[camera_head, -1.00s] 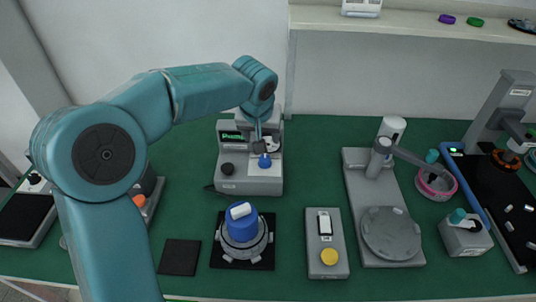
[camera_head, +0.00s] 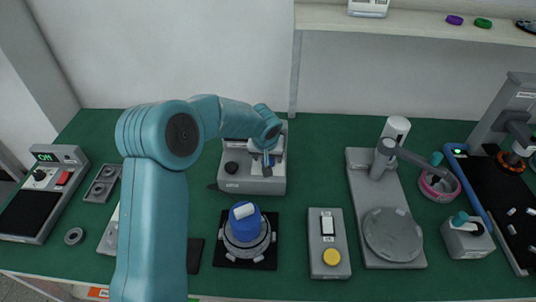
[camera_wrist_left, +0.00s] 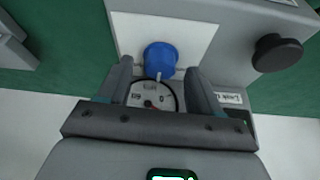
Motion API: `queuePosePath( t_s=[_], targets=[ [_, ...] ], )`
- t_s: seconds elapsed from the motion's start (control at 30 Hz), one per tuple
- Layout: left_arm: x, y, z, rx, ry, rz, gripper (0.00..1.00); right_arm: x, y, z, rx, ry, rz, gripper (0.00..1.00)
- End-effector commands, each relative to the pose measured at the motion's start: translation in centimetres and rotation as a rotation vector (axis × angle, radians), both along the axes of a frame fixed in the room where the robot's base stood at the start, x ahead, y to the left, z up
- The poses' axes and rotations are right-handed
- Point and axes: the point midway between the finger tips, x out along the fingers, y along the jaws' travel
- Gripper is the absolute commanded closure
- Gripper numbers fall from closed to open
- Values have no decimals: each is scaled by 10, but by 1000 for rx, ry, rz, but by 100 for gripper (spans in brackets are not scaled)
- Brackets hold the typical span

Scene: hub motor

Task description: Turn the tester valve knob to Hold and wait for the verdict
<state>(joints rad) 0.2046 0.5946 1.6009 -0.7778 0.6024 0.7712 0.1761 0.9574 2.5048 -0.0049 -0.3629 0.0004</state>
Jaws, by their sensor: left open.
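The grey tester (camera_head: 236,185) stands at the back middle of the green table, with a black knob (camera_head: 231,168) on its front left. My left gripper (camera_head: 267,160) is over its right front and hides most of that part. In the left wrist view the blue valve knob (camera_wrist_left: 159,59) sits on a white panel, with a pale pointer mark facing the gauge dial (camera_wrist_left: 150,97). The left gripper (camera_wrist_left: 158,72) is open, one finger on each side of the knob in the picture, with gaps showing. I cannot tell its depth. The verdict is not readable. My right gripper is out of view.
A blue-topped hub motor (camera_head: 243,228) stands on a black mat in front of the tester. A grey box with a yellow button (camera_head: 331,257) and a grey stand with a round plate (camera_head: 391,234) are to the right. A device reading "ON" (camera_head: 47,157) is far left.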

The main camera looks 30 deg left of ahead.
Motion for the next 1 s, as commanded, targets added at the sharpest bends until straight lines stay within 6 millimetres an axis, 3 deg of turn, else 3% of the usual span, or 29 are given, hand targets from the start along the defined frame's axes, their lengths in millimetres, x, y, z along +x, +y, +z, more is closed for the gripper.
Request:
queuePosePath(
  t_s=[0.4,0.57,1.0],
  targets=[
    [4,2,-9,0,0,0,39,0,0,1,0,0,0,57],
    [4,2,-9,0,0,0,91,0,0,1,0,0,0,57],
    [3,3,-8,-1,1,-92,91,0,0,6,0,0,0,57]
  ],
)
